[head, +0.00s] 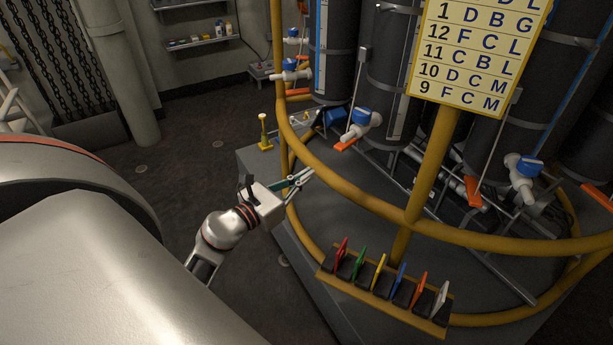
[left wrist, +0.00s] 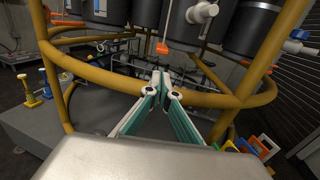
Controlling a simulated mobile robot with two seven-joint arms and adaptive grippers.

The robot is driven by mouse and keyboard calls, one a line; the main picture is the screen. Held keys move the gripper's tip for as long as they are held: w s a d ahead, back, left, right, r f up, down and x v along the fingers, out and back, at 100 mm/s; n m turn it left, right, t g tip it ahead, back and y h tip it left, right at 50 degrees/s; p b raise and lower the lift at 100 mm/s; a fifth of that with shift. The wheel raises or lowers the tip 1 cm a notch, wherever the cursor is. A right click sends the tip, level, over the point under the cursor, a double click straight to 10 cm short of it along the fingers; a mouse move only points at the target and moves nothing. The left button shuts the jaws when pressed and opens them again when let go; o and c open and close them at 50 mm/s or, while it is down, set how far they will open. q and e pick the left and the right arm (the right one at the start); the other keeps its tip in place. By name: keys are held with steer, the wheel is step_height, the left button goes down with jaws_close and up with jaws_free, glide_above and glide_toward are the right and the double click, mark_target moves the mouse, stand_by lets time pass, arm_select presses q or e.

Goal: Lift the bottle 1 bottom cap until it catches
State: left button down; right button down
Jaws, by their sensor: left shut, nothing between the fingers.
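Several tall dark grey bottles (head: 391,75) stand in a ring inside the yellow rail, and their lower parts also show in the left wrist view (left wrist: 183,28). White valves with blue tops (head: 362,122) sit low on the bottles, with orange tabs (head: 344,145) beneath them. One orange tab (left wrist: 162,48) hangs ahead of the fingers in the left wrist view. I cannot tell which bottle is number 1 or pick out its bottom cap. My left gripper (head: 307,174) is shut and empty at the yellow rail, below and left of the nearest valve. My right gripper is not in view.
The curved yellow rail (head: 350,192) runs between my arm and the bottles. A yellow sign (head: 478,50) with letters and numbers hangs before them. A rack of coloured tags (head: 387,289) is mounted low in front. Open dark floor (head: 190,150) lies to the left.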

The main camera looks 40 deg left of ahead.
arm_select(q)
steer(key=shift+w+d, duration=0.2)
steer(key=shift+w, duration=1.3)
steer(key=shift+w+d, duration=0.2)
steer(key=shift+w, duration=1.25)
steer(key=shift+w+d, duration=0.2)
steer(key=shift+w, duration=1.3)
steer(key=shift+w+d+p, duration=0.2)
steer(key=shift+w+p, duration=0.2)
steer(key=shift+w, duration=0.9)
steer(key=shift+r, duration=0.1)
